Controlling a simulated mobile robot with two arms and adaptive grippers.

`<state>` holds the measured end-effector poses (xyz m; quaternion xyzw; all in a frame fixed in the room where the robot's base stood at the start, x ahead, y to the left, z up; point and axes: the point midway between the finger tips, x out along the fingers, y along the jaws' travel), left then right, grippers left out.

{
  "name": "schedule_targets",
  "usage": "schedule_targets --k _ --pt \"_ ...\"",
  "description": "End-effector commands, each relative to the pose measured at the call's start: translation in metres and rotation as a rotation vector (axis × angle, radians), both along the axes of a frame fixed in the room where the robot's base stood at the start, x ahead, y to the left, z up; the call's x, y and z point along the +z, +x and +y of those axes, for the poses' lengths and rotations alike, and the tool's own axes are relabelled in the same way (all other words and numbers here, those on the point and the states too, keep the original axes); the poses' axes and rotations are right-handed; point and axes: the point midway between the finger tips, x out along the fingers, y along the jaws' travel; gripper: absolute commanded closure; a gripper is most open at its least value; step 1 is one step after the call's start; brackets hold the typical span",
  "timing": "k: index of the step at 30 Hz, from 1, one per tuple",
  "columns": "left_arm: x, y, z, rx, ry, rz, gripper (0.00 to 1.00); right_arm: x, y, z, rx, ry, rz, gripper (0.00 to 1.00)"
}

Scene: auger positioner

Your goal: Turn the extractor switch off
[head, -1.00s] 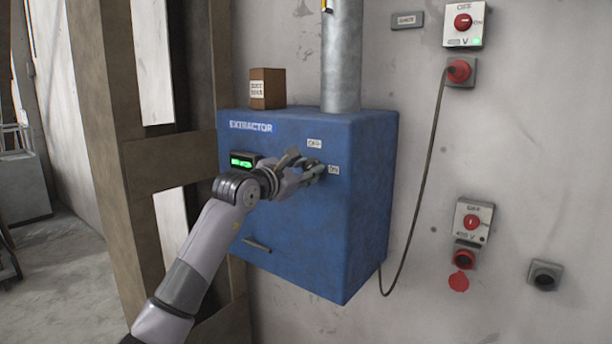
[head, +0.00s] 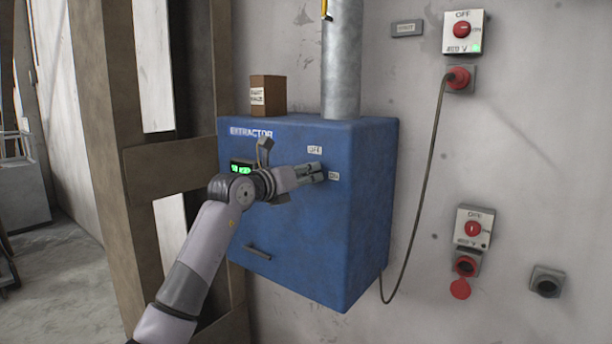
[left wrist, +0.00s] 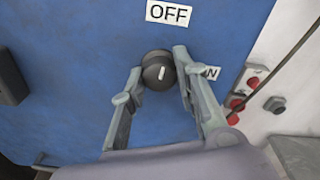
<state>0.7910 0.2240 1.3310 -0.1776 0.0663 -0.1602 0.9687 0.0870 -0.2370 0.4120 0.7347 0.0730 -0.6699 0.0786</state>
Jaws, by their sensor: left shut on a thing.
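The blue extractor box (head: 320,235) is fixed to the wall in the head view. Its black round switch knob (left wrist: 159,73) shows in the left wrist view, its white mark pointing up toward the OFF label (left wrist: 169,12), leaning slightly right. The ON label (left wrist: 212,73) is to the right, partly covered by a finger. My left gripper (head: 321,172) is shut on the knob, one finger on each side. In the head view the fingers hide the knob, between the OFF label (head: 315,150) and the ON label (head: 333,176). My right gripper is not in view.
A green-lit display (head: 241,169) is partly behind my left wrist. A brown block (head: 267,95) and a metal duct (head: 341,60) stand on the box. A cable (head: 421,190) runs to a wall socket (head: 458,79) at right. A wooden post (head: 115,150) stands left.

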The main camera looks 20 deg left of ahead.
Motion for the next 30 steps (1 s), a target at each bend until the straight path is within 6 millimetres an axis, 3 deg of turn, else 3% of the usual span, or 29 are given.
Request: schedule_targets --k 9,24,25,30 --pt "-0.0002 0.0002 0.0007 0.001 -0.094 0.035 1.0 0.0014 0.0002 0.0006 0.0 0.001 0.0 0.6" --pt "-0.0004 0.0003 0.0005 0.001 -0.108 0.04 1.0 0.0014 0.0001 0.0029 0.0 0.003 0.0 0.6" --pt "-0.0004 0.0003 0.0005 0.001 -0.108 0.04 0.7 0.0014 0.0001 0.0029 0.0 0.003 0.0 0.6" --pt "-0.0004 0.0001 0.0005 0.001 -0.107 0.04 0.59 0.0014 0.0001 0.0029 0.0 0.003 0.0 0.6"
